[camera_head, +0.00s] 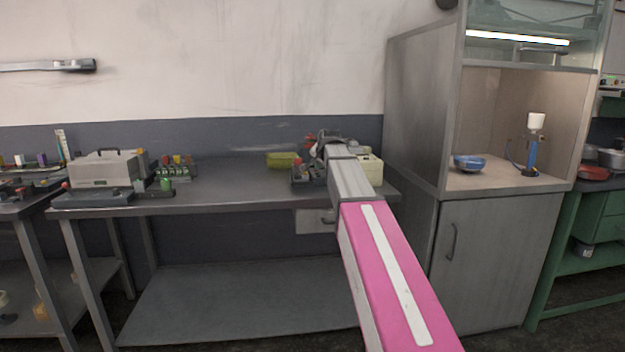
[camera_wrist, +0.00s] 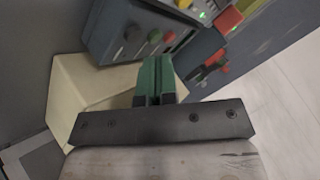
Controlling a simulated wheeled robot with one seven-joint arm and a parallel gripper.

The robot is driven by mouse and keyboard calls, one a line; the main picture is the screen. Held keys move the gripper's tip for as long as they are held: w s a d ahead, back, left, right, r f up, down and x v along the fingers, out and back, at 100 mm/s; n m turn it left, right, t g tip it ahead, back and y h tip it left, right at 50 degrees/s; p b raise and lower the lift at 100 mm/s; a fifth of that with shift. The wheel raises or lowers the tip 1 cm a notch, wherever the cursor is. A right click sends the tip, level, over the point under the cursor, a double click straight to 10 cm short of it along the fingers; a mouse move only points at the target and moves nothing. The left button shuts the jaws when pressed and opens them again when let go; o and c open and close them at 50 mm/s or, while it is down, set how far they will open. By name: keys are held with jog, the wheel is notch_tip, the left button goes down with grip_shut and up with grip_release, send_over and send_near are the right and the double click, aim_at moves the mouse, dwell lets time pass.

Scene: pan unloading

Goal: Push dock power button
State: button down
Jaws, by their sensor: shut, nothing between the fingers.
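The dock (camera_wrist: 110,25) is a dark grey-blue box with small coloured buttons, at the top of the wrist view. Its front carries a dark knob, a green button (camera_wrist: 154,36) and a red button (camera_wrist: 169,38); I cannot tell which is the power button. My gripper (camera_wrist: 157,62) has green fingers, shut and empty. The fingertips point at the dock just below the green button; I cannot tell whether they touch. In the head view a dark box with coloured parts (camera_head: 308,174) sits at the table's right end, partly behind my arm. The fingers are hidden there.
A red block (camera_wrist: 229,20) and small green lights (camera_wrist: 202,14) are right of the dock. A cream box (camera_wrist: 75,95) lies left of my fingers. The grey table (camera_head: 240,200) also holds a yellow-green box (camera_head: 282,160); its middle is clear. A tall cabinet (camera_head: 420,120) stands right.

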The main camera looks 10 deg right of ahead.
notch_tip(320, 180, up, 6)
dwell(0.7)
